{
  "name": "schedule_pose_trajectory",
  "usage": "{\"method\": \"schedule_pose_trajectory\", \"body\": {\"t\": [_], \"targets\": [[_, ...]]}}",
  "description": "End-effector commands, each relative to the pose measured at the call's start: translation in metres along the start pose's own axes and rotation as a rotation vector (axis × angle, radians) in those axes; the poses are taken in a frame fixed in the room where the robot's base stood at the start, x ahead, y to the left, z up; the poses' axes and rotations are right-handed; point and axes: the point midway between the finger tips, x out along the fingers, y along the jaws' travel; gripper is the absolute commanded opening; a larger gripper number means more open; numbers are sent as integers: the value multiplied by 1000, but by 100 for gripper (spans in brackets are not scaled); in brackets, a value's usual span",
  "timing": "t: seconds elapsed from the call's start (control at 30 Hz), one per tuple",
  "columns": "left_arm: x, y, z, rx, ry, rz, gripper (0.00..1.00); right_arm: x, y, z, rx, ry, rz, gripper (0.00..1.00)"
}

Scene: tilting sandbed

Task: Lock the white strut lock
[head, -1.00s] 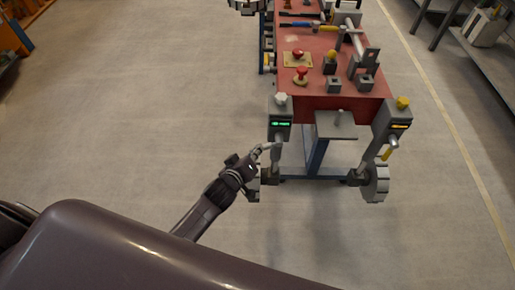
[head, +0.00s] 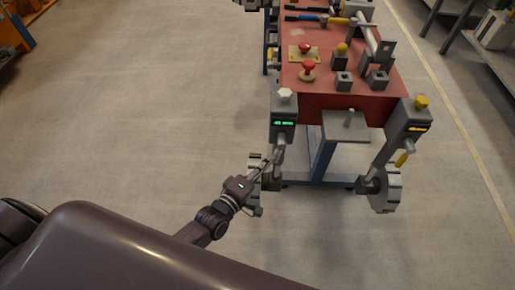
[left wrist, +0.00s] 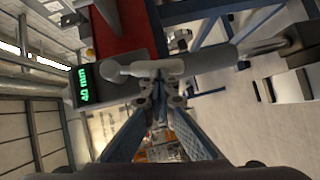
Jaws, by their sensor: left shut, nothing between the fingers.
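The strut with the white knob (head: 285,95) and lit green display (head: 284,123) stands at the bench's near left corner. In the left wrist view its display (left wrist: 83,85) reads 40 mm, and the pale lock lever (left wrist: 143,69) lies roughly along the strut. My left gripper (head: 265,167) is beside the lower strut, above the wheel. Its shut fingertips (left wrist: 160,88) are right at the lever, with nothing between them. I cannot tell whether they touch it. In the head view the gripper and strut blur the lever's outline. My right gripper is out of view.
The right strut has a yellow knob (head: 421,102), a yellow lever (head: 403,159) and an orange display. The red bench top (head: 318,92) carries red buttons, small blocks and tools. A grey side plate (head: 346,127) juts out between the struts. The floor to the left is clear.

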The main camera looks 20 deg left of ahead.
Motion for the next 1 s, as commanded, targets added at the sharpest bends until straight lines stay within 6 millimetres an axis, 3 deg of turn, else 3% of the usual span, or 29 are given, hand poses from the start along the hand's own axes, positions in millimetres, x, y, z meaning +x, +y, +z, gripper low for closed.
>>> {"method": "schedule_pose_trajectory", "body": {"t": [1.0], "targets": [[4,-2,5,3,-2,-3,0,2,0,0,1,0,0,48]]}}
